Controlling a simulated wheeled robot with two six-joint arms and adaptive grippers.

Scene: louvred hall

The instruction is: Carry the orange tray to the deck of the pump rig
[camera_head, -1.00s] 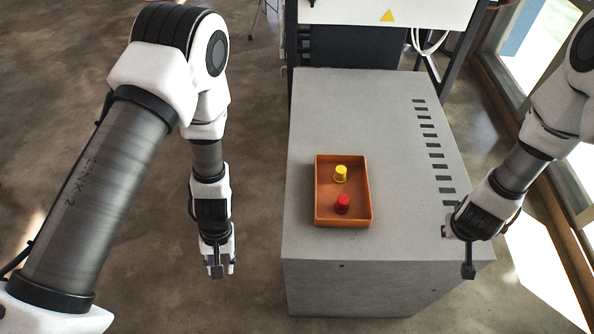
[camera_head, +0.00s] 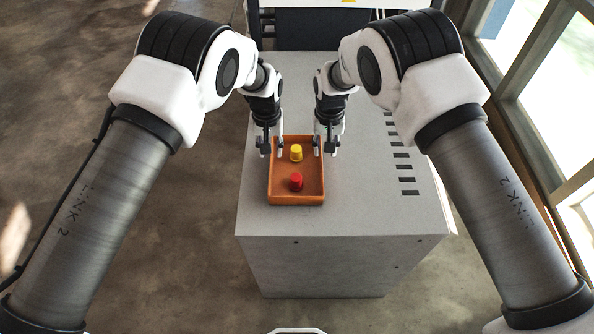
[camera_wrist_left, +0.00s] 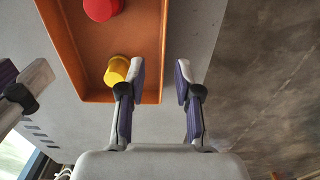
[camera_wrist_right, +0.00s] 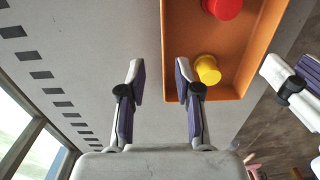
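The orange tray (camera_head: 297,202) lies on the top of a grey block, with a yellow knob-like piece (camera_head: 296,153) and a red one (camera_head: 295,182) in it. My left gripper (camera_head: 270,152) is open at the tray's left wall. In the left wrist view that wall (camera_wrist_left: 163,45) runs between its fingertips. My right gripper (camera_head: 326,152) is open at the right wall, which runs between its fingertips in the right wrist view (camera_wrist_right: 167,50). I cannot tell whether any fingertip touches the tray. I cannot tell which surface is the pump rig's deck.
The grey block (camera_head: 350,215) has a row of dark slots (camera_head: 402,167) along its right side. A dark frame with a white panel (camera_head: 385,4) stands behind it. Windows (camera_head: 545,80) line the right. Open floor (camera_head: 160,240) lies to the left.

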